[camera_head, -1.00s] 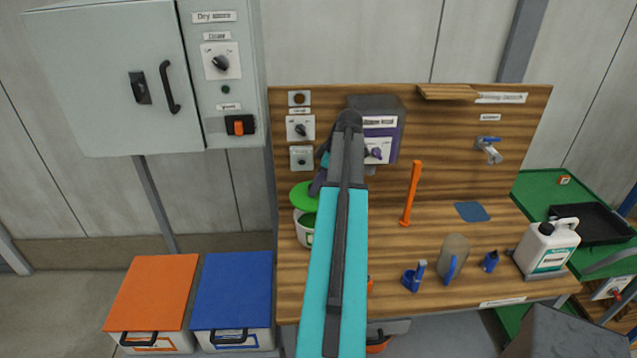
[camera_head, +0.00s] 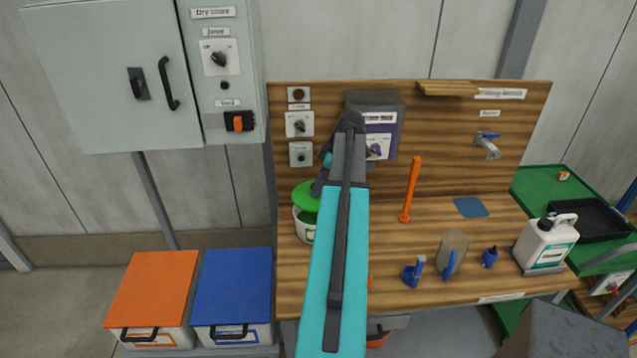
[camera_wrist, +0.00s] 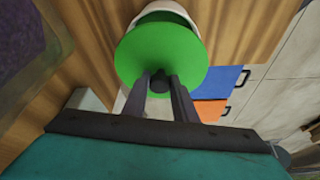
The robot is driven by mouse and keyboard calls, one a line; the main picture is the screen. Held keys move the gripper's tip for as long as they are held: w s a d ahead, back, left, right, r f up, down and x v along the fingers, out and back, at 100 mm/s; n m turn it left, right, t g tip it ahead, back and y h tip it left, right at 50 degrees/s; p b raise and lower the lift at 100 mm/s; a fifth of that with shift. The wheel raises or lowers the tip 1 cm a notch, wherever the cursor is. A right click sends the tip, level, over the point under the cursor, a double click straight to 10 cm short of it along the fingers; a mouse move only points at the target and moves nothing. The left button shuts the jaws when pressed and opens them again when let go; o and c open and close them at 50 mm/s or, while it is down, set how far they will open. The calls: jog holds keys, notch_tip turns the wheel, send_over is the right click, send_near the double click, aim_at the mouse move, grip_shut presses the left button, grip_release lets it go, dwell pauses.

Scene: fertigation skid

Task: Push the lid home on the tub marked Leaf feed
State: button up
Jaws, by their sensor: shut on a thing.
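A white tub (camera_head: 302,226) stands at the left end of the wooden bench, partly hidden by my arm. A green lid (camera_head: 306,195) is over its top, tilted and not flush with the rim. In the wrist view the round green lid (camera_wrist: 160,55) has a dark knob at its edge nearest me, and the white tub (camera_wrist: 168,8) shows behind it with a gap at the rim. My gripper (camera_wrist: 160,84) is shut on the lid's knob. In the head view my gripper (camera_head: 319,184) is mostly hidden behind my arm. The tub's label is not readable.
A grey-purple box (camera_head: 378,125) is on the bench's back board close to my arm. An orange upright tool (camera_head: 411,190), small blue items (camera_head: 413,273) and a white jug (camera_head: 546,243) stand to the right. Orange and blue bins (camera_head: 233,290) are on the floor at left.

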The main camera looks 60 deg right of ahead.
aim_at(320, 194)
jog(key=shift+f, duration=1.05)
jog(key=shift+f+b, duration=1.85)
jog(key=shift+f, duration=0.1)
dwell(3.1)
dwell(0.3)
jog(key=o, duration=0.9)
jog(key=shift+r, duration=0.2)
jog(key=shift+r+p, duration=0.95)
jog(key=shift+r, duration=1.05)
